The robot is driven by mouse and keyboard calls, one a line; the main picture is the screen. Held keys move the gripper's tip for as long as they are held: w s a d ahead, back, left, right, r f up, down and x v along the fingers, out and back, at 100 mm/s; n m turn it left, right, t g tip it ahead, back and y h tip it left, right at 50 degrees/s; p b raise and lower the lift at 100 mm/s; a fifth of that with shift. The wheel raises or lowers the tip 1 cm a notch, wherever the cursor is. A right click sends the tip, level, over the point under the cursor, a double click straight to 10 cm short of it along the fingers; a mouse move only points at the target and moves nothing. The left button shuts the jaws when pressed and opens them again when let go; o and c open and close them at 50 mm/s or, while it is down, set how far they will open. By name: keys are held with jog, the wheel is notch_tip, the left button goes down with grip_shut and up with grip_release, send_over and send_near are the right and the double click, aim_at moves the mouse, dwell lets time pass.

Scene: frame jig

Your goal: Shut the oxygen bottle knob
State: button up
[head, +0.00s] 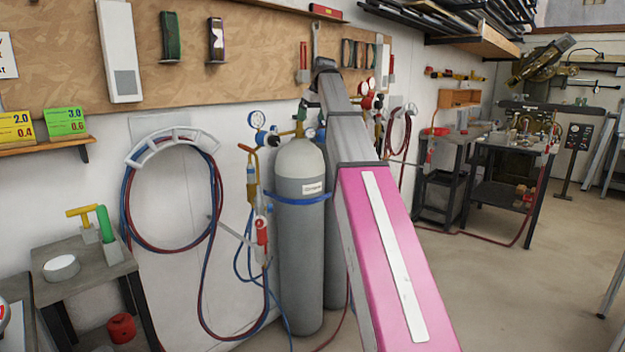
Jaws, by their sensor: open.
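A grey gas bottle (299,260) with a white shoulder and a small label stands upright against the wall, held by a blue strap (297,199). A second grey bottle (334,270) stands behind it, mostly hidden by my pink and grey arm. I cannot read which one is oxygen. A brass valve (300,128) with gauges sits on top of the front bottle; its knob is too small to make out. My gripper (308,103) is small and partly hidden at the arm's far end, just above this valve. It is open, and I cannot tell whether it touches the valve.
A pressure gauge (257,120) sits left of the valve. Red and blue hoses (127,205) hang on a white wall holder (172,139). A small table (85,268) stands at the left, dark workbenches (505,180) at the back right. The floor (500,290) right of my arm is clear.

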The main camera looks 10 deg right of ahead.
jog(key=s+f+m, duration=0.1)
jog(key=s+f, duration=0.1)
jog(key=f, duration=0.9)
jog(key=s+f+m, duration=0.1)
jog(key=s+f, duration=0.1)
jog(key=f, duration=1)
jog(key=shift+a+g+h, duration=0.3)
jog(key=shift+a+g, duration=0.1)
